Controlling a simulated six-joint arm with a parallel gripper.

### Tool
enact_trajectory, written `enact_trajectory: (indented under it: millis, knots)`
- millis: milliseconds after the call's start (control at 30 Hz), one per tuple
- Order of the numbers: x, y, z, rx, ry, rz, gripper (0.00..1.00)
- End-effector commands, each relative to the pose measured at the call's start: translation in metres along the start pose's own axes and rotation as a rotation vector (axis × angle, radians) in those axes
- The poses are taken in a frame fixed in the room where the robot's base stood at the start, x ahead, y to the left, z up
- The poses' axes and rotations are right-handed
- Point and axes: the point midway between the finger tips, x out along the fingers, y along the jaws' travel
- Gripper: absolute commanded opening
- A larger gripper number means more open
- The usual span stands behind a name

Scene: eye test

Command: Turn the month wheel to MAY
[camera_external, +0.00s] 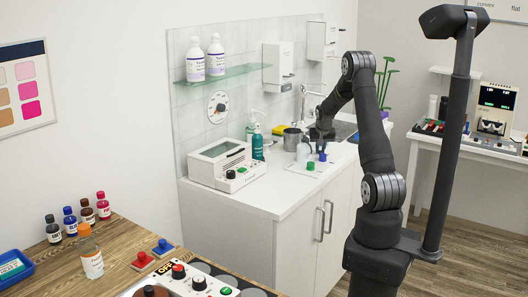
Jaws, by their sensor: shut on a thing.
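I cannot pick out a month wheel for certain, and no month lettering is legible. A round white dial (218,107) with a dark centre and small marks hangs on the tiled wall; its marks are too small to read. My gripper (319,139) is low over the counter by the sink, to the right of the dial and well apart from it. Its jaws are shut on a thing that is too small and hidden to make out. A blue piece (322,157) and a green piece (310,166) on a white plate (297,167) are just below my gripper.
A grey metal cup (292,139), a teal bottle (257,143) and a white boxy device (222,163) stand left of my gripper. A glass shelf (225,75) with two white bottles is above. The counter's front left (275,198) is clear.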

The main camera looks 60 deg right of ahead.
Motion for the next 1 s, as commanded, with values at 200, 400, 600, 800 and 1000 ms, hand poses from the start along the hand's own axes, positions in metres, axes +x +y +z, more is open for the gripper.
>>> enact_trajectory:
  millis: [200,400,600,800,1000]
  knots:
    - [-0.0001,-0.0010,0.0000,0.078,0.000,0.033,0.00]
    - [0.0001,-0.0010,0.0001,0.111,-0.001,0.046,0.00]
    - [0.0001,-0.0009,0.0002,0.116,-0.002,0.048,0.00]
    - [0.0002,-0.0009,0.0003,0.116,-0.002,0.048,0.00]
    - [0.0001,-0.0011,0.0002,0.116,-0.002,0.047,0.36]
